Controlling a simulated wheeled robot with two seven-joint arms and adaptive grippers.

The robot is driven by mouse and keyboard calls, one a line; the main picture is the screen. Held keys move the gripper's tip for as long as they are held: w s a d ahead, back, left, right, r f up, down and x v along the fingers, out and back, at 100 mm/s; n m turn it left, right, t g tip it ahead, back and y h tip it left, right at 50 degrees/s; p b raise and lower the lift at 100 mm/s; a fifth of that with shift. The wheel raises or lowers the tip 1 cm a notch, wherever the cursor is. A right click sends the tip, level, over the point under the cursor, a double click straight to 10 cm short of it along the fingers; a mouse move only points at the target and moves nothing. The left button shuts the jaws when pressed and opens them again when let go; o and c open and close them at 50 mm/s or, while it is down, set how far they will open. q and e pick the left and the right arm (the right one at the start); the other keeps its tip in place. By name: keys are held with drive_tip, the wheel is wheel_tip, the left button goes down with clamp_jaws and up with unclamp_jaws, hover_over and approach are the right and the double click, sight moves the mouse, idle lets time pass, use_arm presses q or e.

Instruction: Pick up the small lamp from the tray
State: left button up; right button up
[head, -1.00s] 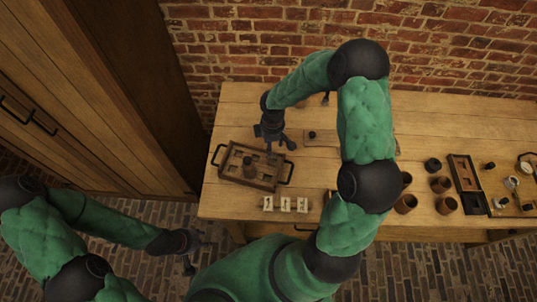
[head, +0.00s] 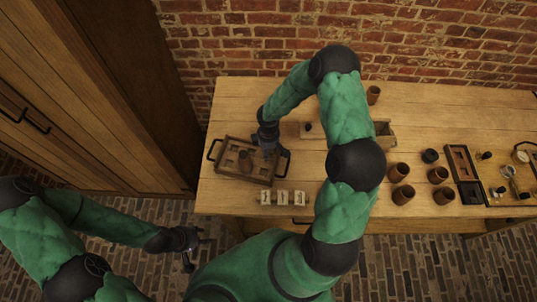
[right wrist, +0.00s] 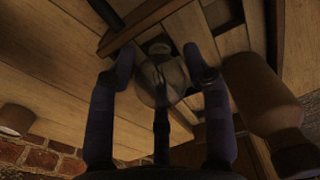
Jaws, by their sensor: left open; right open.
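The small lamp (right wrist: 172,76) shows in the right wrist view as a clear, rounded glass bulb with a small dark end. It is between the spread fingers of my right gripper (right wrist: 160,62), which is open; whether they touch the glass I cannot tell. In the head view my right gripper (head: 266,150) is low at the far right corner of the brown wooden tray (head: 229,175) and hides the lamp. My left gripper (head: 195,252) is open and empty, away from the table over the brick floor.
A brown turned object (head: 245,160) stands in the tray; a large brown turned shape (right wrist: 262,95) is close beside the right fingers. Several brown cups (head: 402,194) and a dark case (head: 465,170) stand to the right.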

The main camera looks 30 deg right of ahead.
drive_tip(key=c, duration=0.7)
drive_tip(key=shift+c, duration=0.2)
drive_tip(key=shift+r, duration=0.15)
